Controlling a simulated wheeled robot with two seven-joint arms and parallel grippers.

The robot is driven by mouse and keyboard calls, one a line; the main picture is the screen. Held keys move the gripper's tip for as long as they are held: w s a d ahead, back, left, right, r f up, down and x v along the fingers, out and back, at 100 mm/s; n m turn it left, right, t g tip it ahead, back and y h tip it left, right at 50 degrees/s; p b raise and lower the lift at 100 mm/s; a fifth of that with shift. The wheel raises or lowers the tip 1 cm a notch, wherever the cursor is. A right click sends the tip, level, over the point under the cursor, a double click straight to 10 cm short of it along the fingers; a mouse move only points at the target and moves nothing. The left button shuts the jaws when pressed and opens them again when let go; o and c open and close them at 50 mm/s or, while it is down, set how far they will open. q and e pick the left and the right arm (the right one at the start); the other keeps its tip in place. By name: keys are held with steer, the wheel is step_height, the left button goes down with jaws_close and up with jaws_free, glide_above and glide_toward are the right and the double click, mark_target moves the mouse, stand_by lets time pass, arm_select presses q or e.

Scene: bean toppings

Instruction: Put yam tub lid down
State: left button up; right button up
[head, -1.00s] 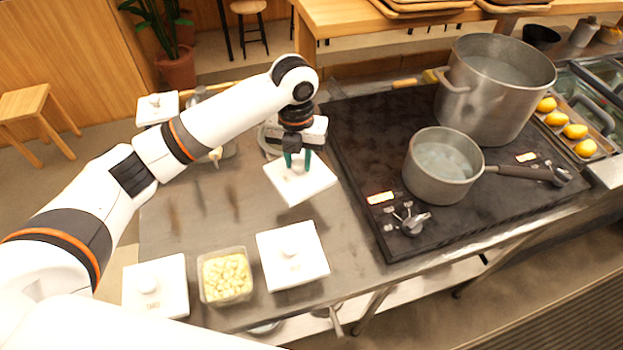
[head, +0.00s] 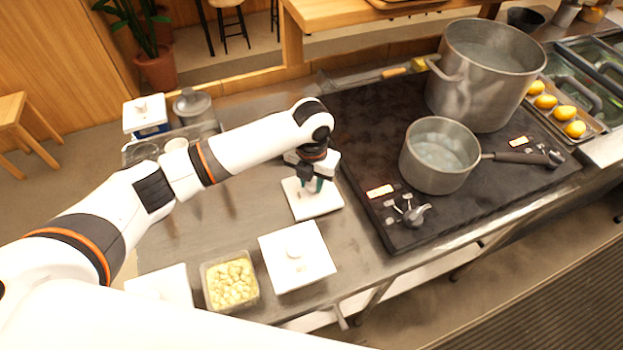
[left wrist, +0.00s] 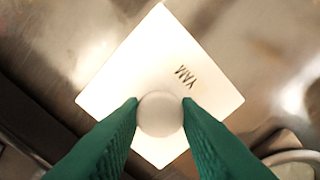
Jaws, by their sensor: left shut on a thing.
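The yam tub lid (head: 318,205) is a white square plate with a round knob, on or just above the steel counter left of the black stove. In the left wrist view the lid (left wrist: 180,75) reads "YAM". My left gripper (head: 313,184) is shut on its knob. The green fingertips (left wrist: 160,114) sit on either side of the knob in the left wrist view. I cannot tell whether the lid touches the counter. An open clear tub of pale yellow cubes (head: 230,283) stands at the front of the counter. My right gripper is not in view.
Another white lid (head: 297,257) lies between the cube tub and the held lid. A further white lid (head: 165,285) is partly hidden by my arm. A saucepan (head: 440,155) and a large pot (head: 485,75) stand on the stove (head: 350,130). Bare counter (head: 235,215) lies left of the held lid.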

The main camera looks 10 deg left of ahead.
mark_target(311, 184)
arm_select(q)
steer(key=shift+f, duration=0.35)
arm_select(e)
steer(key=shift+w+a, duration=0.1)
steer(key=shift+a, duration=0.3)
arm_select(q)
steer(key=o, duration=1)
steer(key=shift+f, duration=0.1)
steer(key=shift+c, duration=0.2)
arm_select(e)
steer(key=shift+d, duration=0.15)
arm_select(q)
steer(key=shift+r, duration=0.3)
step_height(311, 184, up, 12)
steer(key=b, duration=0.1)
steer(key=shift+f+b, duration=0.15)
steer(key=shift+b, duration=0.2)
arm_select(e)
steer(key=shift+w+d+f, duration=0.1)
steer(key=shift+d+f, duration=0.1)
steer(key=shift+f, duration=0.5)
